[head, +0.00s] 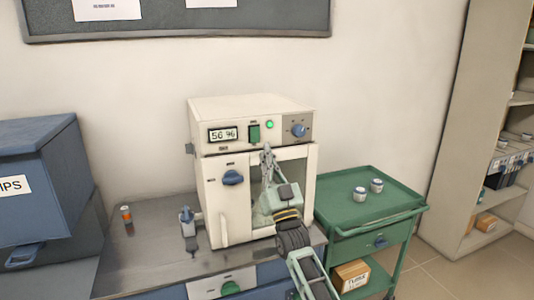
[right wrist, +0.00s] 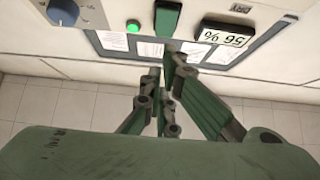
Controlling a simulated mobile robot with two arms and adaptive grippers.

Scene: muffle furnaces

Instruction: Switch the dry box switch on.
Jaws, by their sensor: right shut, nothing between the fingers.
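The dry box (head: 252,107) is a white cabinet on the bench. Its front panel has a display (head: 223,134) that seems to read 56 %, a green switch (head: 254,133), a lit green lamp (head: 270,124) and a blue knob (head: 299,130). My right gripper (head: 267,153) is shut and empty, just below the panel near the switch. In the right wrist view, the panel is upside down, and the gripper tips (right wrist: 174,62) are close to the switch (right wrist: 168,18). I cannot tell whether they touch it. My left gripper is out of view.
The dry box door has a blue latch knob (head: 233,177), and my right arm covers part of its window. A green cart (head: 340,205) with two small jars stands at right. A small bottle (head: 187,220) and an orange-labelled vial (head: 126,214) stand on the bench (head: 150,262).

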